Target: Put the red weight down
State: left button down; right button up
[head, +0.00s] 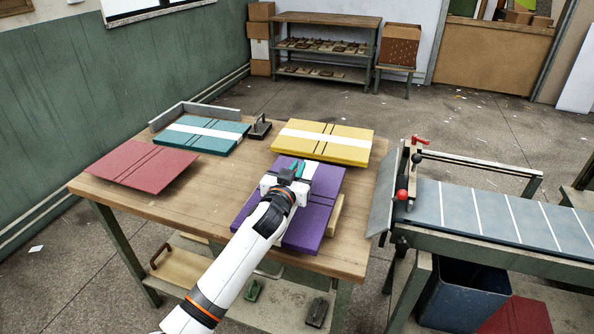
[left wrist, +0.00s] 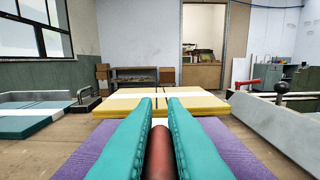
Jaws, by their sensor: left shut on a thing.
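My left gripper (head: 290,172) is over the far part of the purple board stack (head: 322,200). In the left wrist view its two teal fingers (left wrist: 160,106) are shut on the red weight (left wrist: 159,152), which shows as a dull red rounded bar between them. The rest of the weight is hidden by the fingers, and in the head view my gripper covers it. I cannot tell whether the weight touches the purple boards. My right gripper is not in view.
A yellow stack (head: 323,141) with a white band lies beyond. A teal stack (head: 203,134), a red stack (head: 142,166) and a dark weight (head: 260,128) are on the table (head: 190,195). A feeder (head: 480,212) with red knobs stands right. Bare table lies front left.

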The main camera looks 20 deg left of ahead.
pick_arm(q)
jog(key=shift+r, duration=0.1)
jog(key=c, duration=1.9)
grip_release()
jog(key=shift+f, duration=0.25)
jog(key=shift+c, duration=0.2)
jog(key=o, duration=0.5)
jog(key=shift+r, duration=0.1)
jog(key=shift+c, duration=0.2)
jog(key=shift+r, duration=0.1)
jog(key=shift+s, duration=0.15)
jog(key=s, duration=1.1)
jog(key=shift+s+a, duration=0.2)
jog(key=shift+s, duration=0.2)
